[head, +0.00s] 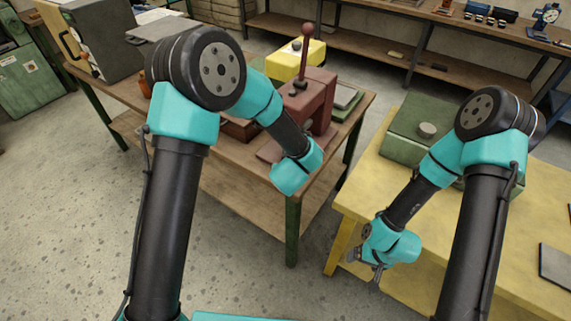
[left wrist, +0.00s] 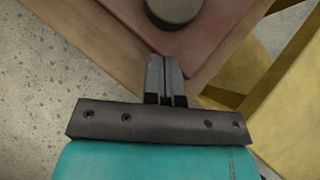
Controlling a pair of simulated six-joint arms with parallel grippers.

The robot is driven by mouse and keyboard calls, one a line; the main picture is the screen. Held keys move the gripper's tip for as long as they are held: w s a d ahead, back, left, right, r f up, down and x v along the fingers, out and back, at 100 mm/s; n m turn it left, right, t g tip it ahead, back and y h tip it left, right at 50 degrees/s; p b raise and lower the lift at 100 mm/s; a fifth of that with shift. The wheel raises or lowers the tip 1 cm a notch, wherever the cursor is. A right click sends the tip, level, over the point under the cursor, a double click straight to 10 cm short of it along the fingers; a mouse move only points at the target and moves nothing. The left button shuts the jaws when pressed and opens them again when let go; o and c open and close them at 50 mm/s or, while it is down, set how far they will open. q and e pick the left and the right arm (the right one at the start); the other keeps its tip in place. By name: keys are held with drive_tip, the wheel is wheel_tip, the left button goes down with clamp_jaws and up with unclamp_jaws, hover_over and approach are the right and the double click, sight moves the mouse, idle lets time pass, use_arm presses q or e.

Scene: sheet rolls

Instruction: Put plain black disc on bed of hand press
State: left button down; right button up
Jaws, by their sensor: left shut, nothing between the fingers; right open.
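The red-brown hand press (head: 313,100) stands on the wooden bench in the head view, its lever upright. Its flat reddish bed (left wrist: 218,25) fills the top of the left wrist view. A dark, plain-looking round disc (left wrist: 173,10) lies on the bed, cut off by the frame's top edge. My left gripper (left wrist: 165,62) is shut with nothing in it, just short of the disc and apart from it, over the bed's near corner. In the head view my left arm hides the disc. My right gripper (head: 366,266) is open and empty, beside the yellow table's front left corner.
The wooden bench (head: 228,180) carries a yellow box (head: 288,62) and a grey cabinet (head: 103,50). The yellow table (head: 365,185) carries a green box (head: 408,118) with a grey knob and a dark plate (head: 556,265). Open floor lies left of the bench.

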use_arm(q)
drive_tip(key=v, duration=1)
drive_tip(key=shift+s, duration=0.25)
drive_tip(key=shift+s+d, duration=0.15)
drive_tip(key=shift+f, duration=0.1)
drive_tip(key=shift+n, duration=0.3)
drive_tip(key=x, duration=0.9)
drive_tip(key=shift+f, duration=0.1)
drive_tip(key=w, duration=0.3)
drive_tip(key=shift+w+a+f, duration=0.15)
drive_tip(key=shift+w+a, duration=0.15)
drive_tip(key=shift+w, duration=0.55)
